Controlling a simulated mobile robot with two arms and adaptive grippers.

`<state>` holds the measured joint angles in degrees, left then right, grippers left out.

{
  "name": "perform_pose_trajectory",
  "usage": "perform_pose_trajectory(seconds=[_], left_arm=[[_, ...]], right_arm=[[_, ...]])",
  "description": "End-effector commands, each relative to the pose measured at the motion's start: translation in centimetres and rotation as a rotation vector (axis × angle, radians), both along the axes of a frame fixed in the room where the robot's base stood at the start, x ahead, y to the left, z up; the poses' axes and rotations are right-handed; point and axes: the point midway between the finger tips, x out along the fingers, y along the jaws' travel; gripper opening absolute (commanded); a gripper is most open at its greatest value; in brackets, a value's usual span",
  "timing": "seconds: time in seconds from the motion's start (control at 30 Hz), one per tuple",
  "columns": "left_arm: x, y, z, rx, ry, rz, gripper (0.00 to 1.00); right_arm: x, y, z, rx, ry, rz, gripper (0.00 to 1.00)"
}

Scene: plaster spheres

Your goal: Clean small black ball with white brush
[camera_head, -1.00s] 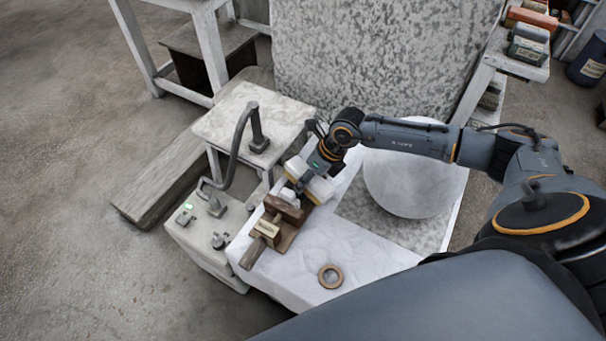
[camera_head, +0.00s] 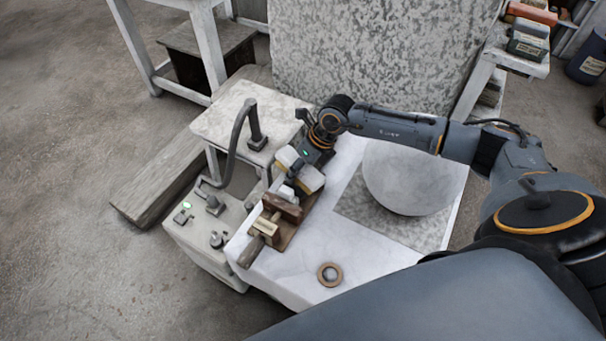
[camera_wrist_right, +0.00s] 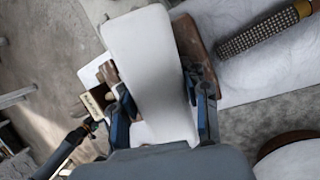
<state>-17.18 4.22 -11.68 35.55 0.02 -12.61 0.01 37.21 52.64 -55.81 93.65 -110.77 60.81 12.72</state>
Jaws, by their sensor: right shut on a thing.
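My right gripper (camera_head: 300,168) is shut on a white brush (camera_head: 311,180), above the wooden clamp (camera_head: 284,218) at the table's left edge. White parts of the brush show on both sides of the gripper. In the right wrist view the brush (camera_wrist_right: 150,70) is a long pale block between the two fingers (camera_wrist_right: 165,115). A small white piece (camera_head: 286,193) sits at the clamp just below the brush. I cannot tell whether the brush touches it. I cannot make out a small black ball; the brush and gripper may hide it. My left gripper is out of view.
A large white sphere (camera_head: 405,180) stands on the right of the white-covered table (camera_head: 300,280), close under my right forearm. A brown ring (camera_head: 330,274) lies near the front. A control box (camera_head: 195,240) and a bent dark hose (camera_head: 235,140) stand left.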

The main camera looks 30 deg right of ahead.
Motion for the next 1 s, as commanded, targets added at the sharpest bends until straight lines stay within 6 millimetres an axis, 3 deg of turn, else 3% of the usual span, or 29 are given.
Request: perform_pose_trajectory(seconds=[0.4,0.77,1.0], left_arm=[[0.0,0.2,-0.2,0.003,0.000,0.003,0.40],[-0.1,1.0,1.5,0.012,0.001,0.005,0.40],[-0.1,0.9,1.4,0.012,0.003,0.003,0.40]], right_arm=[[0.6,0.3,0.2,0.001,0.001,0.002,0.00],[-1.5,-0.7,1.2,0.001,0.003,0.001,0.00],[-1.5,-0.7,1.1,0.002,0.001,0.002,0.00]])
